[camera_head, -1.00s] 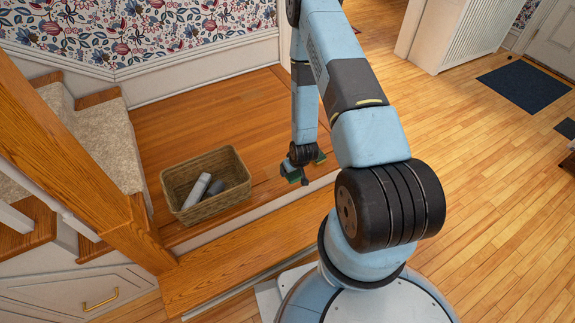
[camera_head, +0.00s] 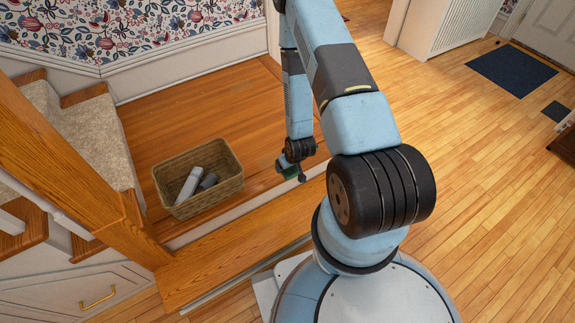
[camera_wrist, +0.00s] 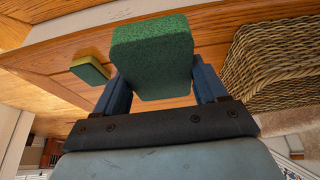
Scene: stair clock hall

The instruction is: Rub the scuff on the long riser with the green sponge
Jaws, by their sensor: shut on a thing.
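My gripper (camera_wrist: 150,85) is shut on the green sponge (camera_wrist: 152,52), which sits between its two blue fingers in the wrist view. In the head view my gripper (camera_head: 291,171) hangs at the landing's front edge, with a bit of the green sponge (camera_head: 290,174) showing under it. The long white riser (camera_head: 232,214) runs below that edge, partly hidden by my arm. It also shows as a pale strip in the wrist view (camera_wrist: 85,22), with faint marks that may be the scuff. I cannot tell whether the sponge touches the riser.
A wicker basket (camera_head: 225,187) holding a pale cylinder (camera_head: 189,185) and a dark object (camera_head: 208,181) stands on the landing, left of my gripper. A yellow-and-green sponge (camera_wrist: 89,71) lies nearby in the wrist view. A wooden newel post (camera_head: 75,165) stands further left.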

